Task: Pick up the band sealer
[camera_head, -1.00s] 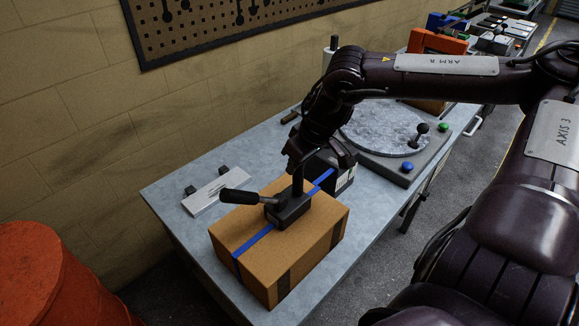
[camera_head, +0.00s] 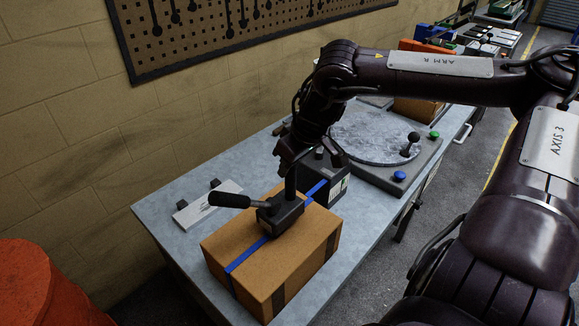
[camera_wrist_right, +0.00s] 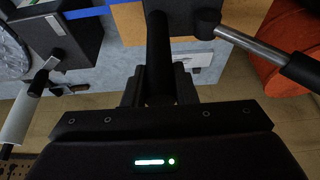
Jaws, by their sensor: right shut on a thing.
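The band sealer (camera_head: 281,213) is a dark block with a side lever ending in a black grip and an upright black post. It is over the top of a cardboard box (camera_head: 253,258), by the blue band (camera_head: 248,254). Whether it still touches the box I cannot tell. My right gripper (camera_head: 293,165) is shut on the post from above. In the right wrist view, the post (camera_wrist_right: 158,55) stands between the fingers of my right gripper (camera_wrist_right: 158,90), and the lever (camera_wrist_right: 262,50) runs off to the right. My left gripper is not in view.
A dark box (camera_head: 328,184) with a label stands just behind the carton. A grey round turntable (camera_head: 375,135) with a knobbed lever is farther back. A white plate (camera_head: 207,205) lies left on the grey bench (camera_head: 165,225). An orange-red drum (camera_head: 40,285) stands at lower left.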

